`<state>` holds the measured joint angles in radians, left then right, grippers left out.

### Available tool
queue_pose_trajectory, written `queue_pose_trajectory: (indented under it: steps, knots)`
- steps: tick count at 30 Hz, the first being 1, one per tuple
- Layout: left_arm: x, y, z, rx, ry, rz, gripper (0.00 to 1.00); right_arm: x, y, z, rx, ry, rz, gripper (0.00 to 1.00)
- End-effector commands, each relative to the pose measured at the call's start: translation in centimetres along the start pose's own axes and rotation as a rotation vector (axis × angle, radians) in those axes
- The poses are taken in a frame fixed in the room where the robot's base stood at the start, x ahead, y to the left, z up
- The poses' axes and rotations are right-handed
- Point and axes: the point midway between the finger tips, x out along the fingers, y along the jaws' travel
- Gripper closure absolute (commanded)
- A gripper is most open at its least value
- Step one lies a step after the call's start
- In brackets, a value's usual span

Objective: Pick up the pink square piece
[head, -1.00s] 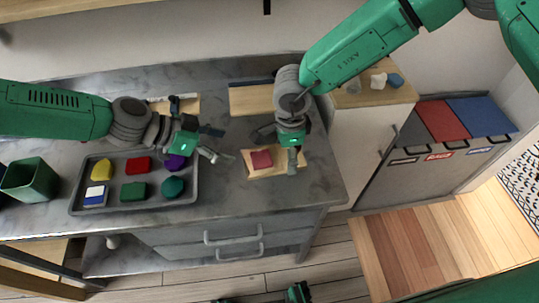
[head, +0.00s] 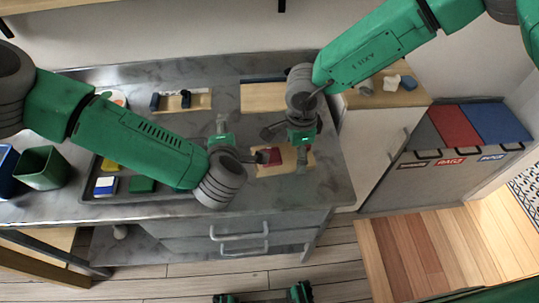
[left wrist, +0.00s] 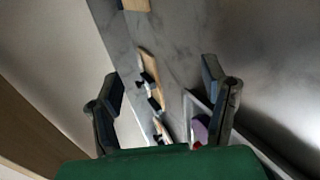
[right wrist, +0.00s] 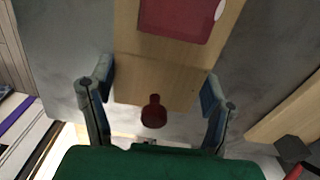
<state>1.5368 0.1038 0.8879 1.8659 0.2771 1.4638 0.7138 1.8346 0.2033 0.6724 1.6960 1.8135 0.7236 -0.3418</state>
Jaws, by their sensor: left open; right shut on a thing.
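The pink square piece (head: 273,156) lies on a small wooden board (head: 296,156) near the right end of the counter. In the right wrist view the piece (right wrist: 178,16) shows at the top edge, partly cut off, on the board (right wrist: 130,60). My right gripper (head: 288,146) is shut on the board, one finger at each side; the right wrist view shows the fingers (right wrist: 158,95) against its edges. A dark red round knob (right wrist: 153,112) shows between them. My left gripper (head: 238,142) is open and empty, just left of the pink piece; its spread fingers (left wrist: 163,100) show in the left wrist view.
A grey tray (head: 88,190) with coloured pieces is partly hidden under my left arm. A green bin (head: 42,168) stands at the left.

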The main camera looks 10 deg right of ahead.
Motion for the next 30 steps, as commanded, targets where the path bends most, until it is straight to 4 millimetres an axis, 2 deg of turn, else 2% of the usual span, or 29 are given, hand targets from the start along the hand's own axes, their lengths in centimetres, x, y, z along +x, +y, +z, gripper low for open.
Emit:
queue_pose_trajectory:
  steps: [8, 18, 24, 30]
  knots:
    - [-4.5, -2.2, 2.5, -0.556, 0.079, 0.096, 0.33, 0.1, 0.1, -0.2, 0.001, 0.003, 0.002, 0.44]
    - [-10.8, -6.0, 8.2, -1.205, 0.014, 0.138, 0.33, 0.2, 0.0, -0.1, 0.001, 0.003, 0.002, 0.44]
    - [-13.5, -7.4, 10.2, -1.461, -0.023, 0.139, 0.33, 0.2, 0.0, -0.1, 0.0, 0.003, 0.003, 0.44]
    - [-14.4, -7.9, 10.9, -1.561, -0.036, 0.133, 0.33, 0.2, 0.0, -0.1, 0.0, 0.003, 0.003, 0.44]
